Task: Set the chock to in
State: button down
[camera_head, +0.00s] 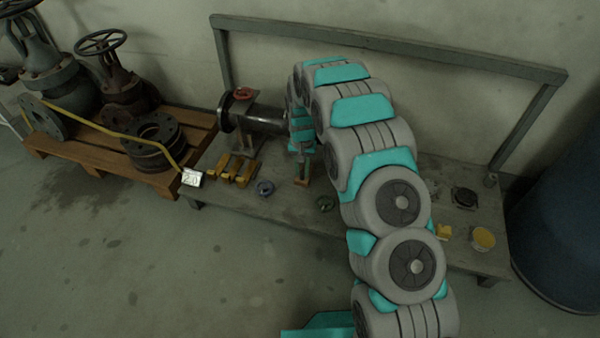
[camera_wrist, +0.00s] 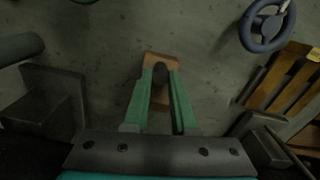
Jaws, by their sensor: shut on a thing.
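The chock appears to be a small brown wooden block (camera_wrist: 158,60) with a dark knob, between the fingertips of my gripper (camera_wrist: 161,82) in the wrist view. My gripper is shut on the knob. In the head view the brown block (camera_head: 302,182) shows just below my gripper (camera_head: 303,163), low over or on the grey bench (camera_head: 285,205); I cannot tell if it touches the bench. A dark pipe or valve body (camera_head: 262,120) lies on supports behind, partly hidden by my arm.
Yellow wooden pieces (camera_head: 238,172) sit to the left. A frame rail (camera_head: 400,52) runs behind the bench. A dark blue drum (camera_head: 560,220) stands at right.

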aim_at(303, 171)
jog(key=shift+w, duration=0.25)
jog(key=c, duration=0.8)
grip_release()
jog(key=shift+c, duration=0.2)
jog(key=shift+o, duration=0.6)
jog(key=shift+d, duration=0.1)
jog(key=shift+s, duration=0.1)
jog(key=shift+r+p, duration=0.4)
jog(key=shift+r, duration=3.55)
